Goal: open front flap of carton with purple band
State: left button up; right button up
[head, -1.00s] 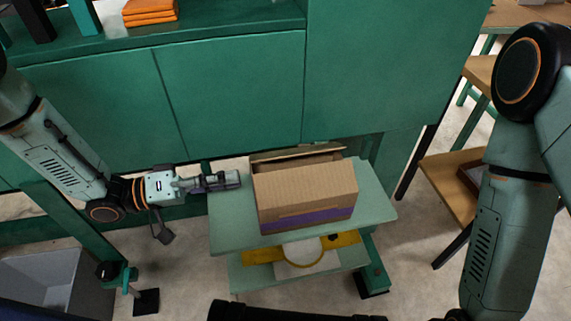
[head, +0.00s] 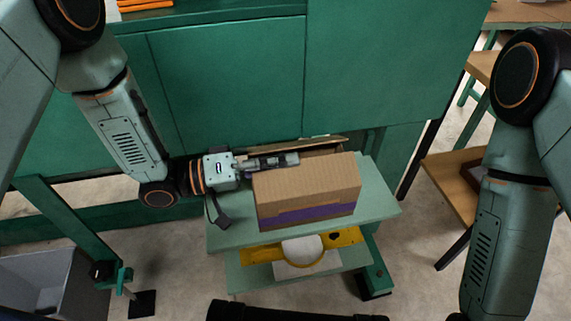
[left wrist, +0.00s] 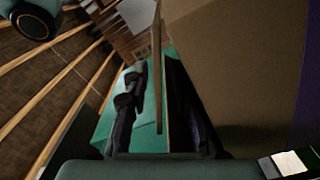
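The brown carton (head: 305,183) with a purple band (head: 308,209) low on its front stands on a green cart. A broad brown panel covers its upper front; I cannot tell how far its front flap is folded. A rear flap (head: 322,145) stands up behind. My left gripper (head: 291,160) reaches in from the left, above the carton's rear left part. In the left wrist view its dark fingers (left wrist: 157,105) are apart, with a thin brown panel edge (left wrist: 157,60) showing between them. The broad carton panel (left wrist: 230,60) fills the right side. My right gripper is out of view.
The cart's green top (head: 381,200) has bare room right of the carton. A yellow item (head: 346,237) lies on the shelf below. A green cabinet wall (head: 230,85) stands close behind. A grey bin (head: 40,280) is at lower left.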

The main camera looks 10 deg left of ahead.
pick_arm(q)
jog(key=shift+d, duration=0.3)
jog(key=shift+w, duration=0.1)
grip_shut()
